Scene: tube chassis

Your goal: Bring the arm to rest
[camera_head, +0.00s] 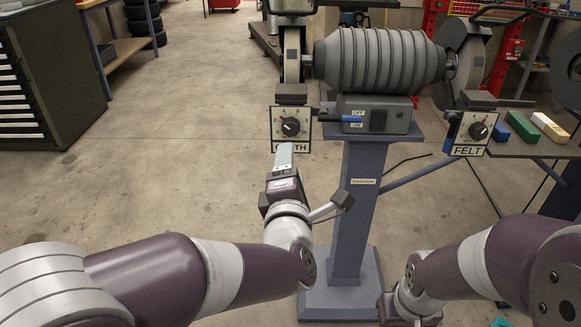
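My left arm comes in from the left. Its gripper (284,158) points up and away, in front of the bench machine, with a pale finger piece at its tip. The tip is seen nearly edge-on, so I cannot tell whether the fingers are apart, and I see nothing clearly held in it. It appears just below the left dial box (291,127); whether it touches the box is not clear. My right arm (500,258) comes in from the right and bends down to the bottom edge. Its wrist shows there, and its fingers are outside the frame.
A ribbed grey machine (375,60) with wheels stands on a pedestal (355,200). A FELT dial box (473,132) hangs on the right. Blue, green (522,127) and tan blocks lie on a side surface. A drawer cabinet (45,75) stands at left. Floor (190,140) between is clear.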

